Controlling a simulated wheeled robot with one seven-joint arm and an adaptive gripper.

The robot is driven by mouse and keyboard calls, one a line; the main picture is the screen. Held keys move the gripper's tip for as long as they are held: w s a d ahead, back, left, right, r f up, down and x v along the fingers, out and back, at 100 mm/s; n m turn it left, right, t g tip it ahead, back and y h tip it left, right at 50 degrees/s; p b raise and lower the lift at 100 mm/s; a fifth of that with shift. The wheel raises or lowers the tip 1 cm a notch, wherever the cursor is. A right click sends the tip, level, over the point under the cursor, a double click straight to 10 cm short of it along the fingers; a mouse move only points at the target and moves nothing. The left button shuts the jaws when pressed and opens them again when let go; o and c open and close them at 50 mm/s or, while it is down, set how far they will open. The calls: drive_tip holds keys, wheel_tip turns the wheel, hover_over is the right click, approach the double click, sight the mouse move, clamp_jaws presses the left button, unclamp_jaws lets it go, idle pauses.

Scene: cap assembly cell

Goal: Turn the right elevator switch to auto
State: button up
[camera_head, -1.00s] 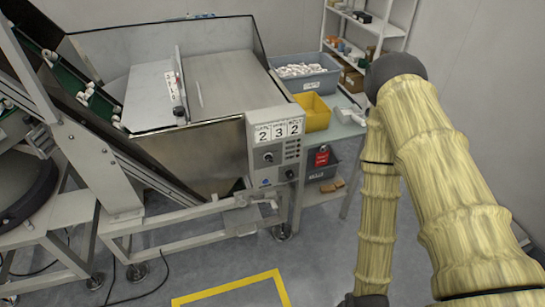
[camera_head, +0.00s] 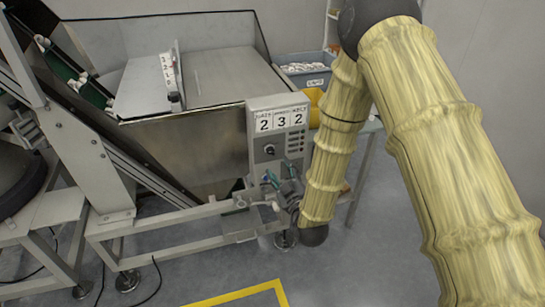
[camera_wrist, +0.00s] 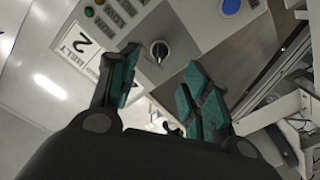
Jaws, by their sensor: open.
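The grey control panel (camera_head: 262,172) stands at the front right of the hopper machine, with cards reading 2, 3 and 2 on top. A dark rotary knob (camera_head: 270,150) shows on its face in the head view. My gripper (camera_head: 273,181) is open and empty at the lower part of the panel. My arm hides the panel's lower right corner in the head view.
A blue disc (camera_wrist: 230,8) and small coloured lights (camera_wrist: 88,12) are also on the panel. The metal hopper (camera_head: 185,150) stands left of it. A blue-grey bin (camera_head: 308,75) and a yellow bin (camera_head: 314,105) are behind my arm.

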sight(272, 153)
drive_tip(key=p+x, duration=0.1)
drive_tip(key=x, duration=0.8)
drive_tip(key=shift+s+f, duration=0.1)
drive_tip(key=c, duration=1)
